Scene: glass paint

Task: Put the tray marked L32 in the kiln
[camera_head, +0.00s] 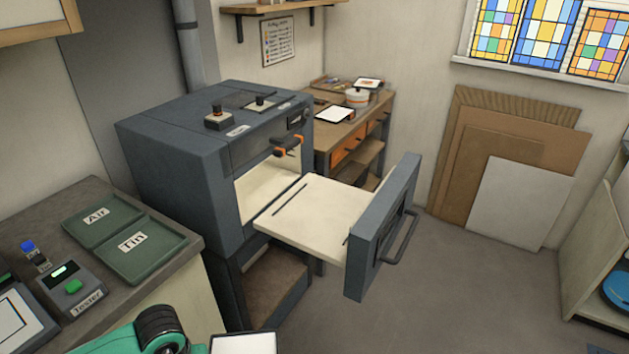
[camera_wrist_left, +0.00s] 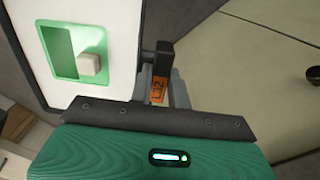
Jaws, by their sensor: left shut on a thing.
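In the left wrist view, my left gripper (camera_wrist_left: 162,72) is shut at the edge of a white tray (camera_wrist_left: 118,62). In the head view, a white surface, likely this tray (camera_head: 243,343), is cut off at the bottom edge beside my green left arm. The grey kiln (camera_head: 180,160) stands with its drawer pulled out, its pale bed (camera_head: 325,205) empty apart from thin dark bars. My right gripper is not in view.
The drawer's thick front with a handle (camera_head: 400,240) juts out to the right. A counter at left holds green trays marked Air (camera_head: 95,217) and Tin (camera_head: 138,250) and a tester (camera_head: 72,290). The floor right of the drawer is clear. Boards (camera_head: 500,150) lean on the back wall.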

